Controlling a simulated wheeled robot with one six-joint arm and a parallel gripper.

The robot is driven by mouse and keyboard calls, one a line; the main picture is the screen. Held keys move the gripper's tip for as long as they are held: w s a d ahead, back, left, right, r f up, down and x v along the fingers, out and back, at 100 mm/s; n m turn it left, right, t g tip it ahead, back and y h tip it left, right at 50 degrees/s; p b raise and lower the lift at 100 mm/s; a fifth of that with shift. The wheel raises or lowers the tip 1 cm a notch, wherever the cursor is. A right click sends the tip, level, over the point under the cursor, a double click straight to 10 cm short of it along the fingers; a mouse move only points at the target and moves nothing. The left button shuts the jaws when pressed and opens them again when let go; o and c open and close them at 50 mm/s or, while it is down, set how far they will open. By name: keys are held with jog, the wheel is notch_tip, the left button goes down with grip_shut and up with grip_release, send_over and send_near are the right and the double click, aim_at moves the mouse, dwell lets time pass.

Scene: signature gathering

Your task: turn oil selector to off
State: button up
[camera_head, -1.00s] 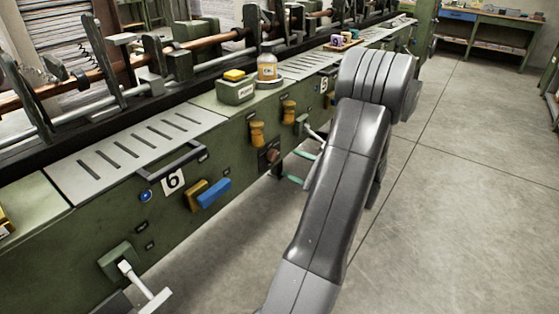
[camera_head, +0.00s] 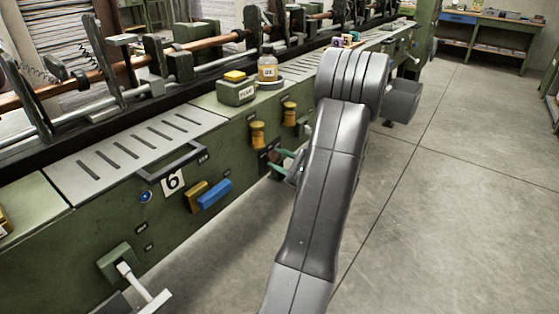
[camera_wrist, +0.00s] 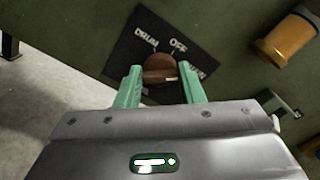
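The oil selector (camera_wrist: 160,68) is a brown round knob on a black plate (camera_wrist: 126,48) in the wrist view. The plate reads DRUM at upper left and OFF at the top; a third label at right is partly hidden by a finger. A pale mark on the knob points right, towards that third label. My gripper (camera_wrist: 160,72) has green fingers, open, one on each side of the knob with small gaps. In the head view my gripper (camera_head: 282,160) is at the green machine's front, by the dark selector plate (camera_head: 264,160), mostly behind my arm.
Orange-brown knobs (camera_head: 258,134) sit above the selector, and one (camera_wrist: 286,40) is at upper right in the wrist view. A blue handle (camera_head: 214,193) and a white-tipped lever (camera_head: 140,285) stick out further left. Open floor (camera_head: 430,220) lies to the right.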

jog(key=shift+f+n+b, duration=0.15)
jog(key=shift+n+b, duration=0.15)
jog(key=shift+b, duration=0.75)
jog(key=n+b, duration=0.9)
jog(key=b, duration=0.3)
jog(key=shift+s+f+b, duration=0.1)
jog(key=shift+b, duration=0.2)
jog(key=o, duration=1)
